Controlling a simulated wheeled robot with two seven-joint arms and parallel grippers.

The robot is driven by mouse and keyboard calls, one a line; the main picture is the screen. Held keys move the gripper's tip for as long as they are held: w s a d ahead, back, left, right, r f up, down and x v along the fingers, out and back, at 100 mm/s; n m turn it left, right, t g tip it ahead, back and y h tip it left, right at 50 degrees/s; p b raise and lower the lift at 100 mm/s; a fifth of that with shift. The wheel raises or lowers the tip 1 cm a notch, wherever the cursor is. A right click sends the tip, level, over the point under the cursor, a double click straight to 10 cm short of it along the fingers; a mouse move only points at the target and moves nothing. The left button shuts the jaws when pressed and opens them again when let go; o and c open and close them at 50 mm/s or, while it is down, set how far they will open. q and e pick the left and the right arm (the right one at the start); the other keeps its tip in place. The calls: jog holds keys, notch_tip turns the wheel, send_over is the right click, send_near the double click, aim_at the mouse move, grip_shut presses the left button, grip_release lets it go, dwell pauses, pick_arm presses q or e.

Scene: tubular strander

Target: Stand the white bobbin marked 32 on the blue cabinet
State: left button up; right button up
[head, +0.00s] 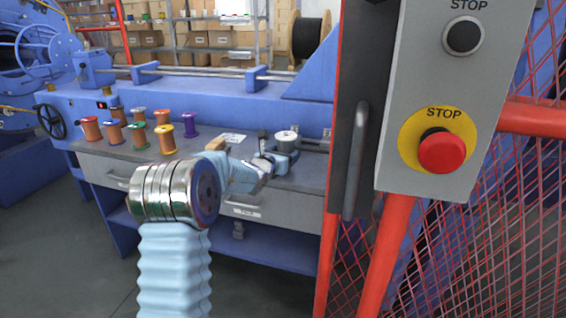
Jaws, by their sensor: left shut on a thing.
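A small bobbin with a white top (287,135) is at the right part of a grey bench top in the head view. Its marking is too small to read. My left gripper (273,157) reaches over the bench and is shut on this bobbin; the fingers are small and partly hidden. I cannot tell whether the bobbin touches the surface below it. The blue cabinet with grey drawers (285,208) carries the bench top. My right gripper is not in view.
Several coloured bobbins (165,138) stand on the bench's left part. A red mesh guard (470,235) and a grey stop-button box (440,100) block the right side. Shelves with boxes (215,38) stand behind.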

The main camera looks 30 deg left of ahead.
pick_arm(q)
notch_tip(320, 180, down, 2)
jog(key=shift+a+f, duration=0.1)
jog(key=shift+f, duration=0.15)
jog(key=shift+f, duration=0.1)
jog(key=o, duration=1.5)
jog(key=shift+s, duration=0.1)
jog(key=s, duration=0.4)
jog(key=s+d+r+b, duration=0.1)
jog(key=s, duration=0.3)
jog(key=s+r+b, duration=0.1)
jog(key=s, duration=0.2)
jog(key=shift+s+d, duration=0.2)
jog(key=shift+s, duration=0.2)
